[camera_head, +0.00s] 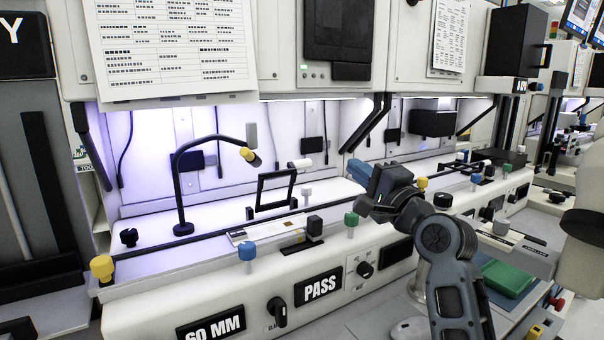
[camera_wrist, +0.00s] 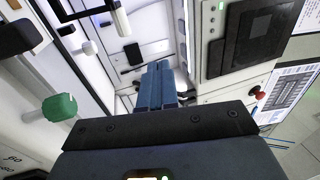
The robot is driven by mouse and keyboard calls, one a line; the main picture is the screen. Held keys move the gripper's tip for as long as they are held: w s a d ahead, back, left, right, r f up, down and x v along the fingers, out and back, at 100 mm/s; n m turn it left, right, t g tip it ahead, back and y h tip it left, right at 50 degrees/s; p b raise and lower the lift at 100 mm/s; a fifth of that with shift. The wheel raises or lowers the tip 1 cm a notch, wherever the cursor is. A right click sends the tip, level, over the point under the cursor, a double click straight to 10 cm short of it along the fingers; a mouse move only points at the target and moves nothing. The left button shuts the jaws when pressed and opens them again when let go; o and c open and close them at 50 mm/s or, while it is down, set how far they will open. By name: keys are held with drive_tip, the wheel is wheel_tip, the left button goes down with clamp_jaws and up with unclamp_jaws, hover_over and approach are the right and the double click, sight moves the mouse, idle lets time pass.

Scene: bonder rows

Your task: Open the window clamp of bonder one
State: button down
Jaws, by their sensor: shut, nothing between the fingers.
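The window clamp (camera_head: 262,192) looks like a black square frame on the nearest bonder, standing tilted up behind the front rail. A white cylindrical handle (camera_head: 300,163) is at its upper right corner. My gripper (camera_head: 362,178) is to the right of the frame, apart from it, above the deck near the green knob (camera_head: 351,219). In the wrist view the blue fingers of my gripper (camera_wrist: 157,80) are together with nothing between them. The green knob (camera_wrist: 59,107) is at left there, and a white cylinder (camera_wrist: 122,21), probably the clamp handle, is at the top.
A black gooseneck lamp (camera_head: 181,180) stands left of the frame. Blue (camera_head: 247,252) and yellow (camera_head: 102,268) knobs stand along the front. A dark block (camera_head: 315,224) is on the rail. A "PASS" display (camera_head: 318,287) is on the front panel. The upper cabinet (camera_head: 270,45) overhangs the deck.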

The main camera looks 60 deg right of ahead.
drive_tip(key=g+y, duration=0.1)
drive_tip(key=y, duration=0.1)
approach(305, 163)
drive_tip(key=shift+n, duration=0.4)
drive_tip(key=x, duration=0.1)
drive_tip(key=p+x, duration=0.1)
drive_tip(key=x, duration=0.1)
drive_tip(key=p+x, duration=0.1)
drive_tip(key=x, duration=0.1)
drive_tip(key=shift+f, duration=0.3)
drive_tip(key=shift+p+x, duration=0.35)
drive_tip(key=shift+x, duration=0.55)
drive_tip(key=shift+f, duration=0.15)
drive_tip(key=shift+w+d+r+p, duration=0.25)
drive_tip(key=shift+w+r+p, duration=0.5)
drive_tip(key=shift+p, duration=0.1)
drive_tip(key=shift+w+d+f, duration=0.1)
drive_tip(key=shift+w+d, duration=0.1)
drive_tip(key=shift+w, duration=0.1)
